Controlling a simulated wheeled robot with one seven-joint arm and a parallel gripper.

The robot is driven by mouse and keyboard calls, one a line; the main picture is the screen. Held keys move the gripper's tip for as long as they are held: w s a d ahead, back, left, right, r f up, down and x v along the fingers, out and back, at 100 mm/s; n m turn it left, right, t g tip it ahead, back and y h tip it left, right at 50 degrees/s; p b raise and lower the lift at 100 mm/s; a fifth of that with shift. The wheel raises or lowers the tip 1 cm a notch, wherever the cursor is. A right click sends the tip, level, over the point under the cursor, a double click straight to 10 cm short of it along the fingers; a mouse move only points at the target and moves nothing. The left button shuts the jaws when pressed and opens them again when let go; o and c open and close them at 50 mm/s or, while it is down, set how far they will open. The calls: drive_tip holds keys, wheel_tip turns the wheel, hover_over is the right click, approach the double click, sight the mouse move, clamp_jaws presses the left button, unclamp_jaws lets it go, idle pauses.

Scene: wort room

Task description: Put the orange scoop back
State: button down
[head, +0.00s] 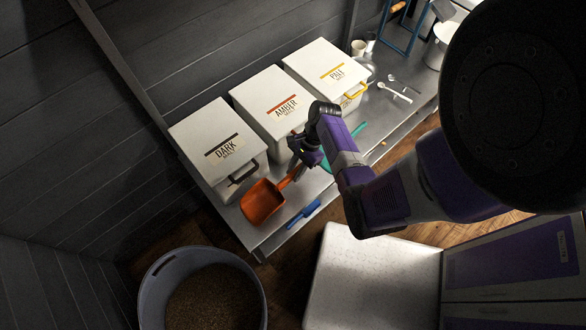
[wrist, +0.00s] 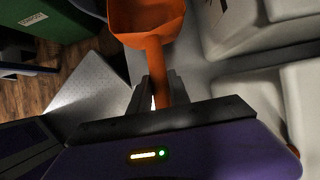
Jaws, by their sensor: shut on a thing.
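The orange scoop (head: 262,202) shows at the front left of the metal bench, in front of the DARK malt bin (head: 212,140). My gripper (head: 306,152) is shut on its handle. In the wrist view the gripper fingers (wrist: 160,92) close on both sides of the orange handle, and the scoop's bowl (wrist: 146,20) points away at the top. Whether the scoop touches the bench cannot be told. The AMBER bin (head: 266,98) and the PALE bin (head: 318,66), which has a yellow handle, stand in the same row. My arm hides part of the bench.
A blue brush-like tool (head: 304,213) lies at the bench's front edge, and a teal tool (head: 358,130) lies partly behind my arm. White spoons (head: 394,91) lie farther right. A grey tub of grain (head: 214,295) stands on the floor.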

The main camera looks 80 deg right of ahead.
drive_tip(key=shift+f+b, duration=2.95)
drive_tip(key=shift+b, duration=0.1)
drive_tip(key=c, duration=1.1)
unclamp_jaws()
drive_tip(key=shift+c, duration=0.2)
drive_tip(key=shift+p+v, duration=0.3)
drive_tip(key=shift+v, duration=3.6)
